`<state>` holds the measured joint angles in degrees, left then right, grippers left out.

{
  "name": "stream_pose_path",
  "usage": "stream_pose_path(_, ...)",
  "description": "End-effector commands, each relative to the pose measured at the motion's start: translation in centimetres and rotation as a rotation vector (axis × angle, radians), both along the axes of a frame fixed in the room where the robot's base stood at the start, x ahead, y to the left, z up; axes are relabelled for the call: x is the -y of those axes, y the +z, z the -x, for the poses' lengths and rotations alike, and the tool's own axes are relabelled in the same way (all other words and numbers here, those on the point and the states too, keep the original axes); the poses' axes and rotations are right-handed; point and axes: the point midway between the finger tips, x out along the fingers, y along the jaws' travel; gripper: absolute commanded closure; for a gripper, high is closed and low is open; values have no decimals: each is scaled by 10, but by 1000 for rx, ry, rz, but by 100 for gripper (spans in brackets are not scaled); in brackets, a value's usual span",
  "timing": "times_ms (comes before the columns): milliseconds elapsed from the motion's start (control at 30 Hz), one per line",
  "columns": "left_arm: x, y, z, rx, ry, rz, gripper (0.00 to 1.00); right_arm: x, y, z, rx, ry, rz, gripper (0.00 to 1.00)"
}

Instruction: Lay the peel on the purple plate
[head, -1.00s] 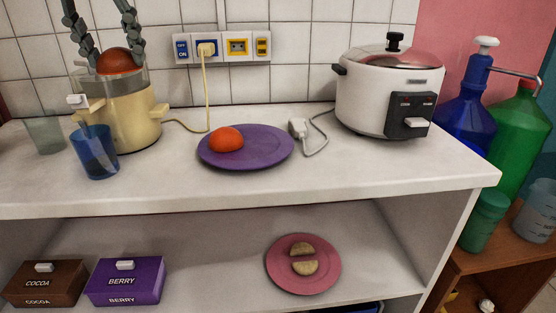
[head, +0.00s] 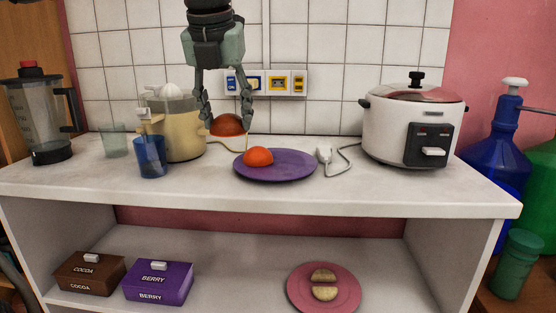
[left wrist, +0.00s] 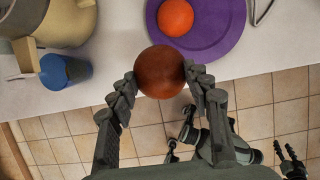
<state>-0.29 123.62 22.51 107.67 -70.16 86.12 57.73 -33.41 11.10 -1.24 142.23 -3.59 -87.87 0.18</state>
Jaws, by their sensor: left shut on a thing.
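The peel (head: 227,126), a dark orange-brown dome, is held between the fingertips of my left gripper (head: 227,120), which points down. In the head view it hangs in the air just left of and above the purple plate (head: 300,166). A brighter orange fruit piece (head: 259,156) lies on the plate's left part. What may be my right gripper (left wrist: 290,162) shows small at the wrist view's lower right, its fingers unclear.
The juicer (head: 180,134) stands left of the peel, its cone bare. A blue cup (head: 150,157), a clear cup (head: 113,140) and a blender (head: 40,120) are further left. The plate's right part is clear.

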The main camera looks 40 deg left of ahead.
Motion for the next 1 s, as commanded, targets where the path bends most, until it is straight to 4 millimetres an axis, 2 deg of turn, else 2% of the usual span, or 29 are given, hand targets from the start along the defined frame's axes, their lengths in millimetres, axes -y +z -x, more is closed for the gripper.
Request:
stream_pose_path(200,31,-31,-40,-7,-1,-2,76,8,-2,12,-55,-21,15,60)
stream_pose_path(400,48,-47,-63,-2,0,-1,76,8,-8,10,-60,-21,13,60)
stream_pose_path(567,51,-55,-67,0,0,1,76,8,-9,9,-58,-20,13,60)
stream_pose_path(800,51,-87,-67,-1,1,2,76,8,-9,9,-57,-19,12,60)
stream_pose_path(1000,51,-90,-67,2,0,1,76,8,-11,9,-60,-19,11,60)
